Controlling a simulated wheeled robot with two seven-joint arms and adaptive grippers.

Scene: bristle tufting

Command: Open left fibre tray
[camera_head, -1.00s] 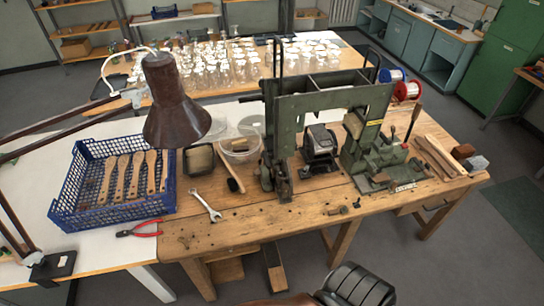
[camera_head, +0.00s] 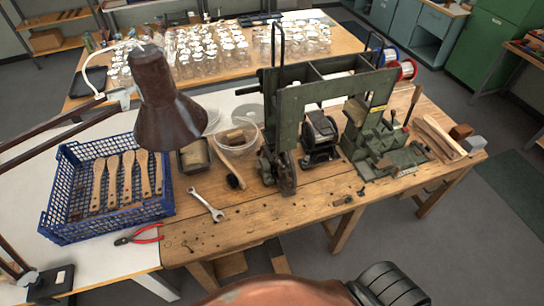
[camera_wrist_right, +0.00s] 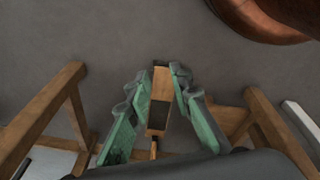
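No thing in view can be surely told as the left fibre tray. A green tufting machine (camera_head: 302,112) stands on the wooden bench (camera_head: 290,212). A dark open tray (camera_head: 194,157) sits left of it, beside a clear bowl (camera_head: 237,137). My left gripper is not in view.
A blue crate (camera_head: 64,205) with several wooden handles is at the left. A dark lamp (camera_head: 168,108) hangs over the bench. Red pliers (camera_head: 140,236), a wrench (camera_head: 206,204) and a brush (camera_head: 232,175) lie in front. A brown rounded thing (camera_head: 275,294) stands at the bottom edge.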

